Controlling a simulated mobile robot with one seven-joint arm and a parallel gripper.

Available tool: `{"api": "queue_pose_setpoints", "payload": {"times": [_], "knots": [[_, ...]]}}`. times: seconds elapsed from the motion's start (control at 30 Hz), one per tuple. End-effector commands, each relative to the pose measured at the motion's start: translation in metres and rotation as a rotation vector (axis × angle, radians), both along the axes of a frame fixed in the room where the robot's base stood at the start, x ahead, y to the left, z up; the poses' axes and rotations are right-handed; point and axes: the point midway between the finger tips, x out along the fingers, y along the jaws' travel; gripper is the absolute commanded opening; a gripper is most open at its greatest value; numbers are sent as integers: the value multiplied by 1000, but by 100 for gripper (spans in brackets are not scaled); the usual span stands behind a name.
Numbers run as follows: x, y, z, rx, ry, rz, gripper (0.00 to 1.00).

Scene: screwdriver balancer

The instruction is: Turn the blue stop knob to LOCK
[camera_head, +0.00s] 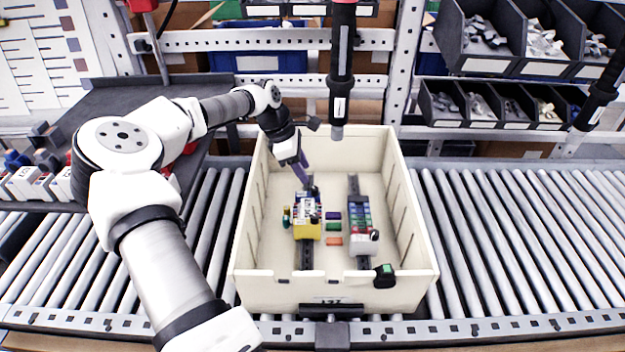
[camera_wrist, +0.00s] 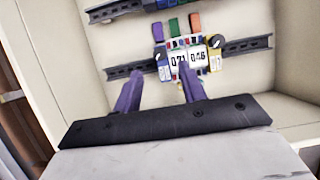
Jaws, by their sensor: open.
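My gripper (camera_head: 302,176) reaches down into the bin with purple fingers, above the back end of a yellow-ended module block (camera_head: 307,229). In the wrist view the fingers (camera_wrist: 160,68) stand apart, open, with nothing between them. The block's number panels show beyond them, with a small dark round part (camera_wrist: 217,41) at its right end.
A second rail (camera_head: 363,262) with green and red modules runs along the bin's right half. Small purple, green and orange pieces (camera_head: 333,227) lie between. Another dark hanging tool (camera_head: 602,90) is at far right. The rollers (camera_head: 530,230) right of the bin are clear.

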Motion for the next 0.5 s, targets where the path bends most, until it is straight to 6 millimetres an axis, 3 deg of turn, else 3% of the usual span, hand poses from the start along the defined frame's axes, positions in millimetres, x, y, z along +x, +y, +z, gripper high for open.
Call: {"api": "queue_pose_setpoints", "payload": {"times": [0.3,0.5], "knots": [[0,-22,-50,-1,1,-1,41],[0,-27,-63,0,-1,0,41]]}}
